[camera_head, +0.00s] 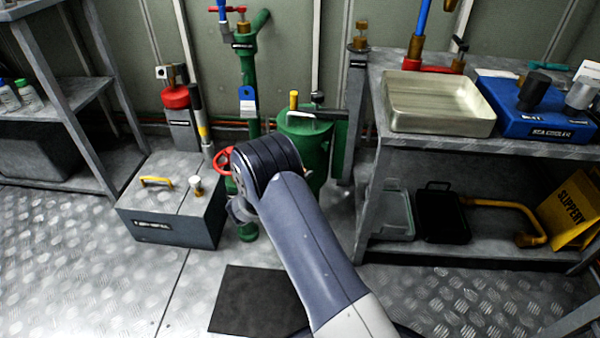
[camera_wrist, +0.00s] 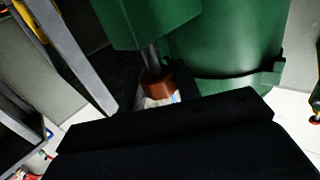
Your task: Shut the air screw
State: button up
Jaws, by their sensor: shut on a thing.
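A copper-coloured cap at the end of a grey stem, which looks to be the air screw (camera_wrist: 158,84), shows in the wrist view below a green box-shaped housing (camera_wrist: 150,20). My gripper (camera_wrist: 172,92) reaches from the bottom of the wrist view as a broad black shape. It appears shut on the air screw, with dark jaw parts close around it; the exact contact is partly hidden. In the head view my arm covers my gripper and the screw. The green tank (camera_head: 300,135) stands just beyond my arm's wrist.
A red handwheel (camera_head: 223,161) and green pipe (camera_head: 248,90) stand left of my arm. A grey metal box (camera_head: 172,210) sits on the floor at left. A steel bench (camera_head: 440,147) with a metal tray (camera_head: 440,101) is at right. The floor at front left is clear.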

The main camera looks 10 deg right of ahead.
jog(key=shift+r+m+g+h, duration=0.1)
jog(key=shift+m+g+h, duration=0.35)
jog(key=shift+g, duration=0.25)
jog(key=o, duration=1)
jog(key=shift+c, duration=0.2)
jog(key=p+v, duration=0.3)
jog(key=v, duration=0.7)
jog(key=shift+s+a+p, duration=0.2)
jog(key=shift+a+p, duration=0.1)
